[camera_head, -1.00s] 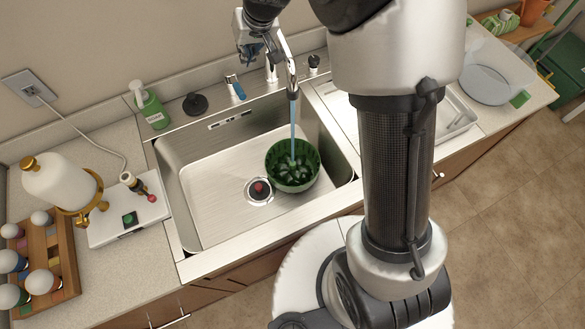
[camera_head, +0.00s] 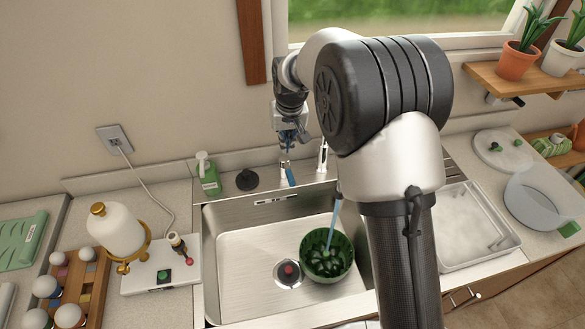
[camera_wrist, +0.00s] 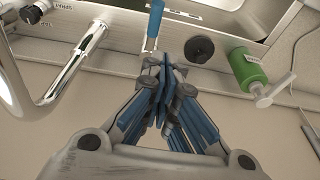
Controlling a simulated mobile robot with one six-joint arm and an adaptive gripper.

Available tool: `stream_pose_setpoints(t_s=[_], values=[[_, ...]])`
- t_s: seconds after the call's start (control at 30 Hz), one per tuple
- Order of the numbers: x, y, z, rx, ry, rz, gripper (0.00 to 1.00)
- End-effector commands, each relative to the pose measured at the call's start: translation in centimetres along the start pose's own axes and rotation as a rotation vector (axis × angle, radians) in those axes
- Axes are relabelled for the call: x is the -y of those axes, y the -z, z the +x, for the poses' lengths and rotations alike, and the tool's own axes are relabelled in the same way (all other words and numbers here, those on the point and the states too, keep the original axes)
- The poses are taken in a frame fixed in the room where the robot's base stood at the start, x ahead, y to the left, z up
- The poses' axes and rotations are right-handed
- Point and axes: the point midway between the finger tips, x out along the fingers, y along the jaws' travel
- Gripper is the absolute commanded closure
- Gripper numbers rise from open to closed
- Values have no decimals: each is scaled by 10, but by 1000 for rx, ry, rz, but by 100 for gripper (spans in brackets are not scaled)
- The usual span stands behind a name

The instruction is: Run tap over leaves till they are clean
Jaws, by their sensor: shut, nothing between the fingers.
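A dark green bowl (camera_head: 343,270) stands in the right part of the sink (camera_head: 245,250). Dark green leaves (camera_head: 325,262) lie in it. A bluish water stream (camera_head: 335,215) falls from the tap (camera_head: 322,155) into the bowl. The tap's outlet is hidden behind my arm. The blue tap lever (camera_head: 290,177) sits left of the tap and also shows in the wrist view (camera_wrist: 155,20). My gripper (camera_head: 288,143) is shut and empty, above and behind the lever. In the wrist view its blue fingertips (camera_wrist: 166,70) are together, close to the lever; I cannot tell whether they touch.
A green soap bottle (camera_head: 208,175) and a black stopper (camera_head: 247,180) stand behind the sink on the left. A white dispenser bottle (camera_head: 118,230) and a rack (camera_head: 85,290) of jars are on the left counter. A drainer tray (camera_head: 470,228) lies right of the sink. The sink's left side is clear.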

Motion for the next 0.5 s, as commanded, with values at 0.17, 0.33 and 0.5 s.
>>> stream_pose_setpoints(t_s=[0.17,0.33,0.5], values=[[7,12,-1,42,-84,-20,100],[4,9,23,45,-89,-18,100],[1,8,59,46,-88,-19,100]])
